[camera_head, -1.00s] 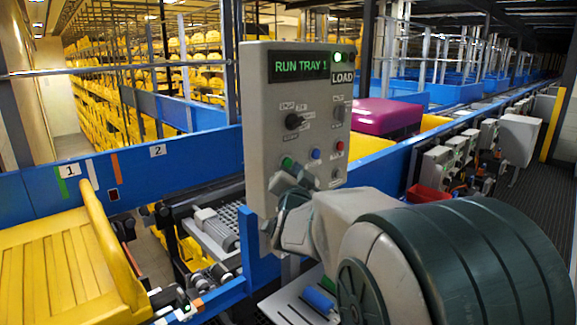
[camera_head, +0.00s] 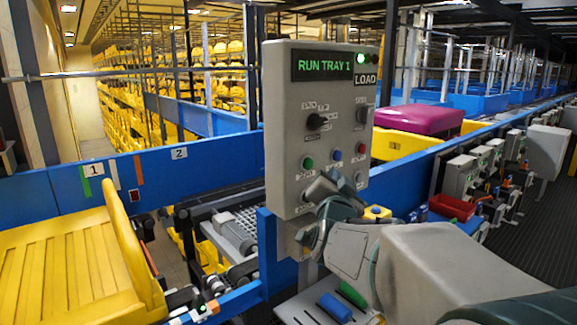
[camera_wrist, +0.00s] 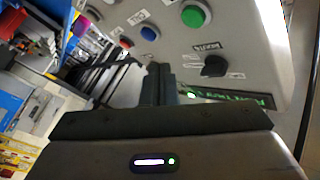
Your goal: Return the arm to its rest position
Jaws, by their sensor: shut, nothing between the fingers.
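My gripper (camera_head: 318,192) is in front of the lower part of a grey control panel (camera_head: 284,110), with its dark fingers shut and empty. My arm reaches in from the lower right of the head view. The panel's display (camera_head: 325,66) reads RUN TRAY 1, and a green lamp is lit above the LOAD label. Green (camera_head: 308,163), blue (camera_head: 337,155) and red (camera_head: 361,149) buttons show clear of my gripper. In the wrist view, the shut fingers (camera_wrist: 158,85) point toward the panel face, beside the green button (camera_wrist: 193,16) and a black knob (camera_wrist: 215,66). I cannot tell whether they touch the panel.
A yellow tray (camera_head: 60,265) sits on the conveyor at the left. A magenta item (camera_head: 418,119) lies in another yellow tray behind the panel. Below my arm is a light shelf with blue and green cylinders (camera_head: 335,307). A red bin (camera_head: 452,207) stands at the right.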

